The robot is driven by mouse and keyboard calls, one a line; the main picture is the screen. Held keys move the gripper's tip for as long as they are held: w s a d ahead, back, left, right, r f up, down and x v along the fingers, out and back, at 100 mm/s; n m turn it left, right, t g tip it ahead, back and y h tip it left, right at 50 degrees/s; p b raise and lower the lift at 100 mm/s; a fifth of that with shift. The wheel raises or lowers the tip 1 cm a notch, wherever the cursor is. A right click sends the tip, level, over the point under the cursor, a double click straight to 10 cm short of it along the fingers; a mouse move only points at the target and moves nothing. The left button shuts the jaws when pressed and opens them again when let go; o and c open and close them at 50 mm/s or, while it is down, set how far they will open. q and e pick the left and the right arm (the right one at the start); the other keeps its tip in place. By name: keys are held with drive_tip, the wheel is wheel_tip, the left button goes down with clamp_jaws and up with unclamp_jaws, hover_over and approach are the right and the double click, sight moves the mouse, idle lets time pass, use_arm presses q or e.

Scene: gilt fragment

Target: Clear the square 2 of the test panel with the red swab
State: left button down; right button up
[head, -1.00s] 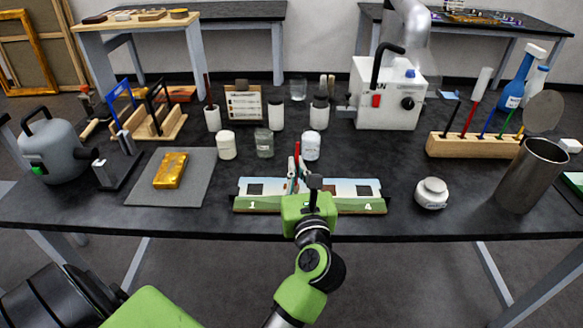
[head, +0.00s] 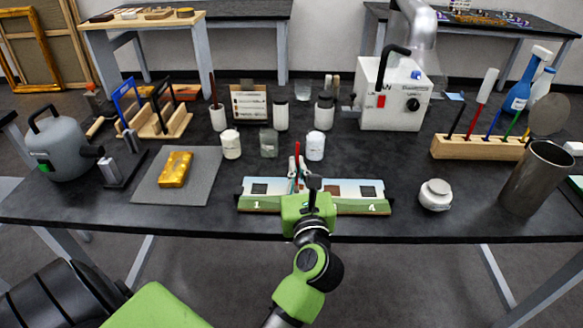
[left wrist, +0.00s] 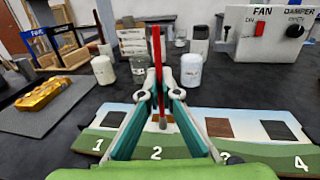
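The test panel (head: 350,207) is a long board with numbered squares 1 to 4, lying near the table's front edge. In the left wrist view, square 2 (left wrist: 155,117) is a brownish patch above the label "2", partly hidden by the swab and fingers. My left gripper (left wrist: 161,96) is over the panel at square 2, its fingers closed around the red swab (left wrist: 156,50). The swab stands nearly upright with its tip low over square 2; I cannot tell whether it touches. In the head view my left gripper (head: 305,188) hides the panel's middle. My right gripper is not in view.
Bottles (head: 315,146) and jars stand behind the panel. A gold bar (head: 175,169) lies on a grey mat (head: 205,180) to the left. A white pot (head: 435,194) and a metal beaker (head: 537,178) stand to the right. A fan box (head: 393,95) is behind.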

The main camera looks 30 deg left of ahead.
use_arm(q)
drive_tip(key=shift+w+d, duration=0.25)
drive_tip(key=shift+d, duration=0.2)
drive_tip(key=shift+s+a+p, duration=0.2)
drive_tip(key=shift+s+a, duration=0.15)
drive_tip(key=shift+a, duration=0.25)
drive_tip(key=shift+s+a+p, duration=0.2)
drive_tip(key=shift+s+a, duration=0.15)
drive_tip(key=shift+a, duration=0.2)
drive_tip(key=shift+r, duration=0.1)
wheel_tip(320, 180, up, 4)
drive_tip(key=p, duration=0.3)
drive_tip(key=shift+p, duration=0.4)
